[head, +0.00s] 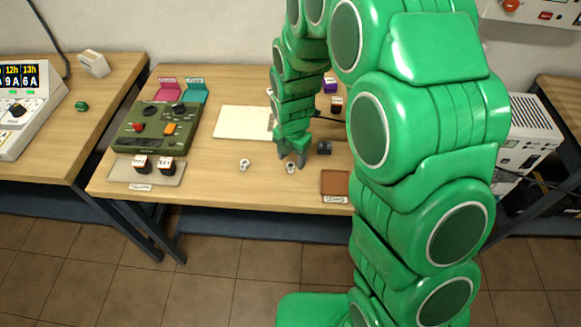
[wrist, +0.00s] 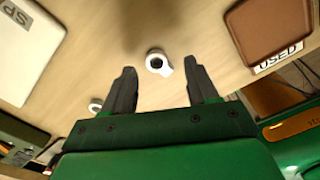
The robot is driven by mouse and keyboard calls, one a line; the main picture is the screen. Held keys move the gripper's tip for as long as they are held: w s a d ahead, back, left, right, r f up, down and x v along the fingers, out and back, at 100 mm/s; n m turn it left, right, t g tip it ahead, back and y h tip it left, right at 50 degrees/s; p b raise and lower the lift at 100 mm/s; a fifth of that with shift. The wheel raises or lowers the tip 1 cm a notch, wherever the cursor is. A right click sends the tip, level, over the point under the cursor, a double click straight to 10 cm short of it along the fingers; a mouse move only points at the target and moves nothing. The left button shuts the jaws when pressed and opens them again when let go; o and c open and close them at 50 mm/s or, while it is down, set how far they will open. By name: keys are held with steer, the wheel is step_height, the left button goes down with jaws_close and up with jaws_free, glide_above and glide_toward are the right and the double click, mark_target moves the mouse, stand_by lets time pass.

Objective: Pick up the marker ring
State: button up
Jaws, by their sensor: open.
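A small white marker ring (head: 290,168) with a dark centre and a short tab lies on the wooden table near the front edge. In the wrist view this ring (wrist: 157,62) shows between the fingertips, near their ends, with gaps on both sides. A second, similar white ring (head: 244,165) lies to its left in the head view; it shows partly behind the left finger in the wrist view (wrist: 95,104). My gripper (head: 291,158) is open and empty, pointing down over the first ring. The wrist view shows its two dark fingers (wrist: 160,76) spread apart.
A brown tray labelled USED (head: 335,182) lies right of my gripper. A green tester (head: 155,128) and a tray (head: 120,171) with two labelled jars are at the left.

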mark_target(291, 168)
steer(key=shift+f, duration=1.3)
steer(key=shift+c, duration=0.4)
steer(key=c, duration=1)
